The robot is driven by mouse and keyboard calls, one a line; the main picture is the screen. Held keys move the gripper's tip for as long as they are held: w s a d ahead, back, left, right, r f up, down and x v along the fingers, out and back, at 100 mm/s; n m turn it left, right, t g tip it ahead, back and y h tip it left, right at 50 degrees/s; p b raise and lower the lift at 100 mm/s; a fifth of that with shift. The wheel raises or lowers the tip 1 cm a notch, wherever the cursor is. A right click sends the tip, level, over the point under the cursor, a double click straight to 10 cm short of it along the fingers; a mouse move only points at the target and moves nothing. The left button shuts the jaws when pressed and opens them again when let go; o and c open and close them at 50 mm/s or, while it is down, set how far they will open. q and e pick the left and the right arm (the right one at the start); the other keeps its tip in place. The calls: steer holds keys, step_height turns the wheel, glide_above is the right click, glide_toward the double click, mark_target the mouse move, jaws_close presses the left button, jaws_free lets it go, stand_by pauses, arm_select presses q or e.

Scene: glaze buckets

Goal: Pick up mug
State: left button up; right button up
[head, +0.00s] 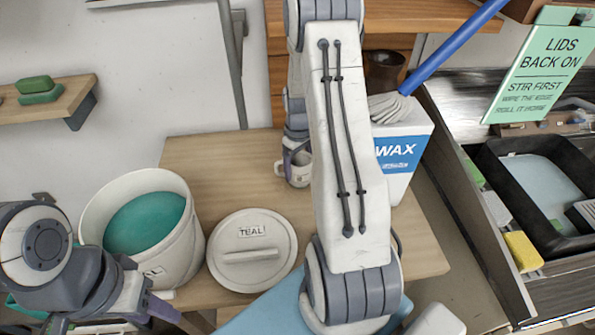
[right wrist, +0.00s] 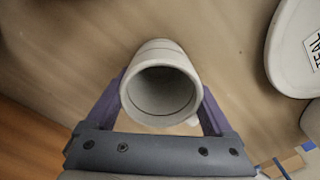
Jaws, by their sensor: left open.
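A pale grey mug (head: 299,170) stands on the wooden table, partly hidden behind my right arm. In the right wrist view the empty mug (right wrist: 162,92) shows its open mouth to the camera, with its handle at lower right. My right gripper (right wrist: 164,95) has one purple finger on each side of the mug, close against its walls. I cannot tell whether both fingers press on it. In the head view the right gripper (head: 291,153) is mostly hidden by the arm. My left gripper (head: 165,311) is open, low at the left by the bucket, partly out of frame.
A bucket of teal glaze (head: 186,245) stands left on the table (head: 215,160). A round lid marked TEAL (head: 252,274) lies beside it. A black tray (head: 490,160) is at the right.

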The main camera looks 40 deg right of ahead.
steer(key=c, duration=0.8)
steer(key=shift+o, duration=0.2)
steer(key=shift+r, duration=0.1)
